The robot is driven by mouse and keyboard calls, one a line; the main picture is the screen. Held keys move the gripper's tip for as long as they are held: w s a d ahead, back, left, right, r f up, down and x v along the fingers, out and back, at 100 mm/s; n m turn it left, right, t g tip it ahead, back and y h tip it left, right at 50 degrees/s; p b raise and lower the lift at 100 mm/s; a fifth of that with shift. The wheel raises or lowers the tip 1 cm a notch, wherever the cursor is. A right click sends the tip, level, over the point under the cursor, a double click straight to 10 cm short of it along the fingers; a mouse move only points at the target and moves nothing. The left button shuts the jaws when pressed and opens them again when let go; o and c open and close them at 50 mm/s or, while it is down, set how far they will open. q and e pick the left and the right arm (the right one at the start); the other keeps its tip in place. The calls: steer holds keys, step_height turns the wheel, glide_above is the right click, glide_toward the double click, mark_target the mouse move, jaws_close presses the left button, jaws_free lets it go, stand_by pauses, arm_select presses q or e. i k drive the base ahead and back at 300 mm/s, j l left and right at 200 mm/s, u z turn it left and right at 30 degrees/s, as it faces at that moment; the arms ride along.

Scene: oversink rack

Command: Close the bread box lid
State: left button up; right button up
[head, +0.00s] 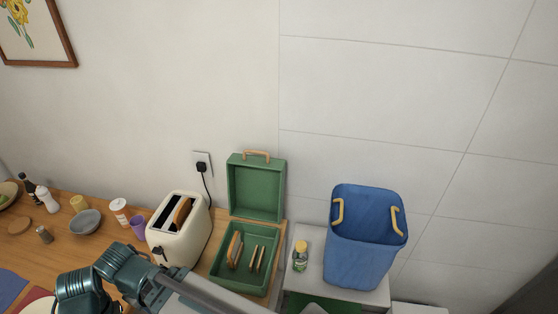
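The green bread box (219,268) stands on the wooden counter in the lower middle of the head view. Its lid (257,190) is open, raised upright at the back against the wall, with a tan handle (257,154) on top. Several bread slices (256,258) stand inside the box. My teal and grey arm crosses the bottom left, and its grey link covers the front of the box. I see no fingertips of either gripper.
A cream toaster (175,243) with a slice in it stands just left of the box. A small yellow-capped bottle (301,256) and a tall blue bin (366,245) stand to the right. Bowl (85,222), cups and bottles fill the left counter.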

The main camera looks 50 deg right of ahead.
mark_target(256, 184)
steer(key=j+z, duration=0.1)
steer(key=z, duration=1.35)
